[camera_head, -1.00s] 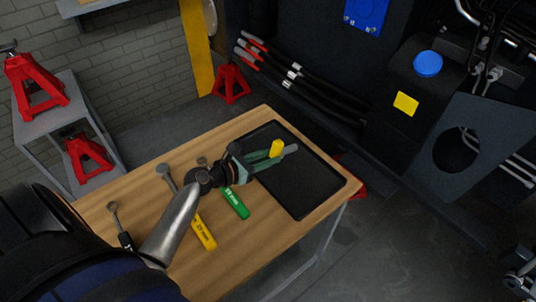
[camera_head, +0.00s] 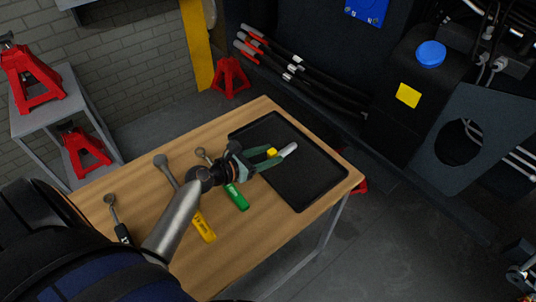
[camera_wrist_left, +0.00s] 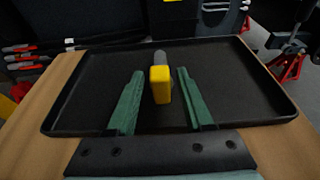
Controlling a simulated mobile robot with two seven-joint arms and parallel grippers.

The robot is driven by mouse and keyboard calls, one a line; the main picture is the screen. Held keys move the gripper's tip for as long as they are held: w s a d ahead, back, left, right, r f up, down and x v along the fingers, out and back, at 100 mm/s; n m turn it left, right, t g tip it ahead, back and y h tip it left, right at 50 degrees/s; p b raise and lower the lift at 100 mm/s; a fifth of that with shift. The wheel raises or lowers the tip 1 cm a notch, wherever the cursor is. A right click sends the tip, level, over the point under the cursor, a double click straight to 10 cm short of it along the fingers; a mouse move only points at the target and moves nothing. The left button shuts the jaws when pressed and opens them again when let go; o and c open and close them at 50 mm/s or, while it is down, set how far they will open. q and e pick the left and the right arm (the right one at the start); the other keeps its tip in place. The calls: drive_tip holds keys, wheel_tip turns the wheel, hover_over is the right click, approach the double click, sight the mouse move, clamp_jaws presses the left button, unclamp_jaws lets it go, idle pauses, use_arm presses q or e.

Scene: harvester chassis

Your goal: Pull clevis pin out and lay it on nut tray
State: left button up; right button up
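The clevis pin (camera_head: 289,149) has a yellow head and a grey shaft. It is over the black nut tray (camera_head: 308,185) on the wooden bench and appears to lie on its floor. In the left wrist view the pin (camera_wrist_left: 161,86) is between my green fingers, its yellow head toward me, with a gap on each side. My left gripper (camera_head: 278,156) is open around the pin, low over the tray; its fingers also show in the left wrist view (camera_wrist_left: 160,74). The tray (camera_wrist_left: 240,75) is otherwise empty there. My right gripper is not in view.
Wrenches with yellow (camera_head: 203,226), green (camera_head: 237,197) and black (camera_head: 123,234) handles lie on the bench (camera_head: 262,235) left of the tray. The dark machine chassis (camera_head: 400,145) with black hoses stands behind. Red jack stands (camera_head: 230,79) are on the floor and a side shelf.

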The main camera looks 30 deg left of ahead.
use_arm(q)
drive_tip(key=shift+o, duration=0.7)
drive_tip(key=shift+s+f, duration=0.1)
drive_tip(key=v, duration=1.2)
drive_tip(key=shift+s+a+r, duration=0.1)
drive_tip(key=shift+s+r, duration=0.1)
